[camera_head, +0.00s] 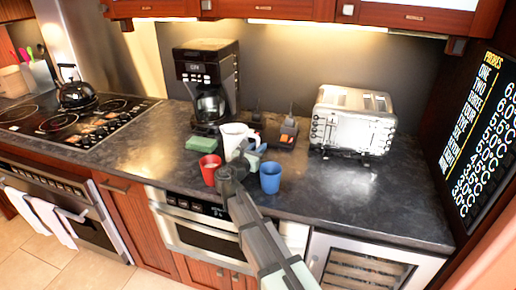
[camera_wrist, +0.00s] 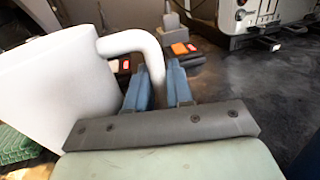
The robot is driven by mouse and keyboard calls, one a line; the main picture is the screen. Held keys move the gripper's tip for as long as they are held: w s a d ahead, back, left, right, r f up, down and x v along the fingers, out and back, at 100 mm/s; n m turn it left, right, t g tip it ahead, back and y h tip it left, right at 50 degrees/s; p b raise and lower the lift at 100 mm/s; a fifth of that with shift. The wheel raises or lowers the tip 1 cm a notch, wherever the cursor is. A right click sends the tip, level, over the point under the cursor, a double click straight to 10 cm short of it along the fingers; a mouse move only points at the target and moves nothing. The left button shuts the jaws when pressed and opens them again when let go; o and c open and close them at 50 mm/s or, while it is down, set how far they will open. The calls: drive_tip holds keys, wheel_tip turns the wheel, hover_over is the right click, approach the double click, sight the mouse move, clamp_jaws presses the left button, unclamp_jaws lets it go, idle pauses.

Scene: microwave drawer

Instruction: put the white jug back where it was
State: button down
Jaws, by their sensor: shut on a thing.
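The white jug (camera_head: 233,136) stands upright over the dark counter between a red cup and a blue cup in the head view. In the wrist view the jug's white body (camera_wrist: 58,92) fills the left side, and its curved handle (camera_wrist: 135,42) runs down between my fingers. My gripper (camera_wrist: 160,85) is shut on the handle; it also shows in the head view (camera_head: 243,155), partly hidden by my own wrist. I cannot tell whether the jug's base touches the counter, as its lower part is hidden.
The red cup (camera_head: 210,169) is close at the left and the blue cup (camera_head: 270,177) close at the right. A green sponge (camera_head: 201,144), coffee maker (camera_head: 207,85) and toaster (camera_head: 352,120) stand around. The counter's right front (camera_head: 350,195) is clear.

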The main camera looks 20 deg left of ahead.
drive_tip(key=c, duration=1)
unclamp_jaws()
drive_tip(key=shift+r, duration=0.1)
drive_tip(key=s, duration=0.4)
drive_tip(key=s+a, duration=0.1)
drive_tip(key=s, duration=0.3)
drive_tip(key=s+a, duration=0.1)
drive_tip(key=s, duration=0.2)
drive_tip(key=shift+s+a, duration=0.15)
drive_tip(key=shift+s, duration=0.25)
